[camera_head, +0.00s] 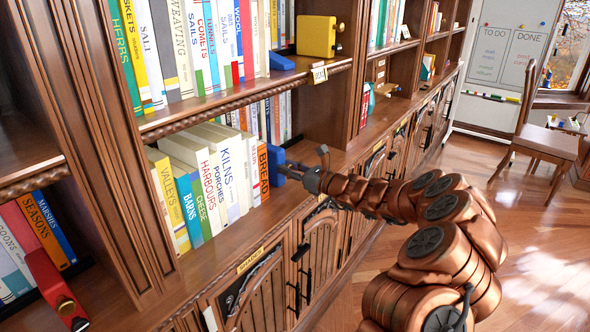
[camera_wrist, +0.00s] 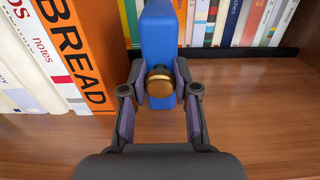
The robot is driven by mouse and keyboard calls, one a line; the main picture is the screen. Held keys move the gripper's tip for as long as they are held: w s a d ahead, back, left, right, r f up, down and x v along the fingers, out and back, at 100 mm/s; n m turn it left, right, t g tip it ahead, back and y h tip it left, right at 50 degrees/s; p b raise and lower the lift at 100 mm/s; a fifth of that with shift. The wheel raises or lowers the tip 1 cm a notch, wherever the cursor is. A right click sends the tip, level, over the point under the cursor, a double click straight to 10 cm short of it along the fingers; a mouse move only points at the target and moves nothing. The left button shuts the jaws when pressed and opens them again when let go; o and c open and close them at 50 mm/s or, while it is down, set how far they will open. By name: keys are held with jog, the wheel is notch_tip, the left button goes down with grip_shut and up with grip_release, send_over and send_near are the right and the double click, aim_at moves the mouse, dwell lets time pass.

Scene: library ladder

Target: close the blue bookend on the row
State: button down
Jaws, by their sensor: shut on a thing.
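The blue bookend (camera_head: 277,158) stands upright on the lower shelf, at the right end of the row of books (camera_head: 215,180). In the wrist view the blue bookend (camera_wrist: 158,35) has a gold knob (camera_wrist: 159,82) on its front. My gripper (camera_head: 291,171) reaches in from the right, and in the wrist view my gripper (camera_wrist: 160,88) is shut on that knob from both sides. The orange BREAD book (camera_wrist: 80,55) is the row's last front book, just left of the bookend. A narrow gap shows between them in the wrist view. The bookend's base is mostly hidden.
More books (camera_wrist: 235,22) stand behind, across a dark strip. Bare shelf (camera_wrist: 255,95) lies right of the bookend. A yellow bookend (camera_head: 318,36) stands on the shelf above, and a red one (camera_head: 50,285) at lower left. A wooden upright (camera_head: 340,75) borders the bay.

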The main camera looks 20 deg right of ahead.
jog(key=shift+s+a, duration=0.25)
jog(key=shift+a, duration=0.2)
jog(key=c, duration=0.9)
grip_release()
jog(key=shift+w+d, duration=0.1)
jog(key=shift+d, duration=0.05)
jog(key=shift+d, duration=0.1)
jog(key=shift+v, duration=6)
